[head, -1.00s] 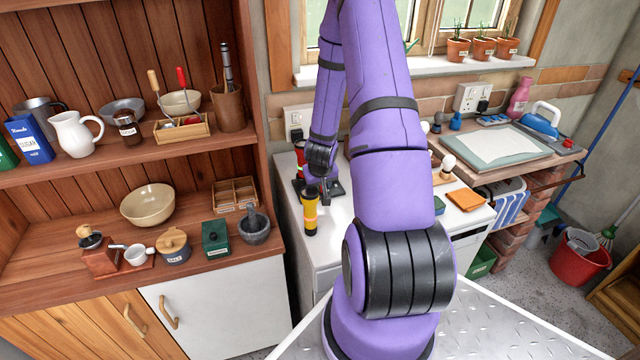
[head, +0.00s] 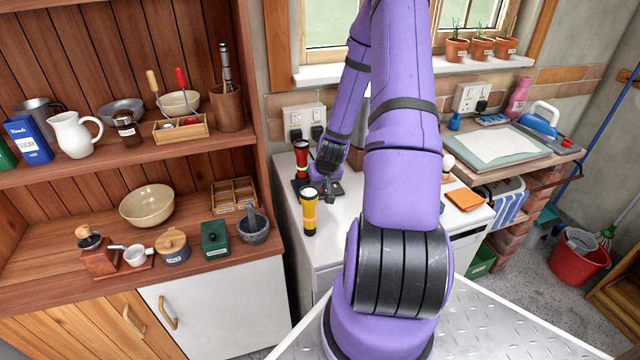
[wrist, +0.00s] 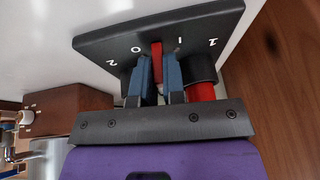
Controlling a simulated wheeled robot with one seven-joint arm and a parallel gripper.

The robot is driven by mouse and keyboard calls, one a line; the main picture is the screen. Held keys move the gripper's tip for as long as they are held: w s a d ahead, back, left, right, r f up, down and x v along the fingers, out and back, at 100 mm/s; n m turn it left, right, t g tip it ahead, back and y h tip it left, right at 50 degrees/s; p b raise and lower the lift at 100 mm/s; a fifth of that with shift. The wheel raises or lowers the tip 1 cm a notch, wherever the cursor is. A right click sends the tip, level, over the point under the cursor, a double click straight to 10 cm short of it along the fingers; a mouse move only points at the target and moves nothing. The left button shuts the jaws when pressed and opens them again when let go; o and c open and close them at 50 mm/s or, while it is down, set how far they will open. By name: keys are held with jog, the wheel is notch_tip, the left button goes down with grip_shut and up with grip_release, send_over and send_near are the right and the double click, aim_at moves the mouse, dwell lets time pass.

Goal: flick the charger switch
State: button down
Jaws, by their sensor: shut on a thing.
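The charger is a dark plate with white marks, seen close in the wrist view (wrist: 108,42). In the head view it lies on the white counter, partly hidden by my gripper. Its red switch lever (wrist: 157,47) stands between the marks 0 and 1. My gripper (wrist: 157,62) has its two blue fingers closed on the lever, one on each side; it also shows in the head view (head: 328,186). A red and black torch (head: 301,160) stands upright on the charger. It shows beside the right finger in the wrist view (wrist: 200,92).
A yellow and black torch (head: 310,214) stands upright on the counter (head: 290,222), in front of the charger. A wall socket (head: 303,120) with plugs is behind. A wooden shelf unit (head: 150,172) with crockery is at left. An orange item (head: 464,201) lies right of my arm.

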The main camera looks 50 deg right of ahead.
jog(key=shift+s+y, duration=0.1)
jog(key=shift+y, duration=0.3)
jog(key=c, duration=1.2)
grip_release()
jog(key=shift+d, duration=0.1)
jog(key=v, duration=1)
jog(key=shift+s+r, duration=0.3)
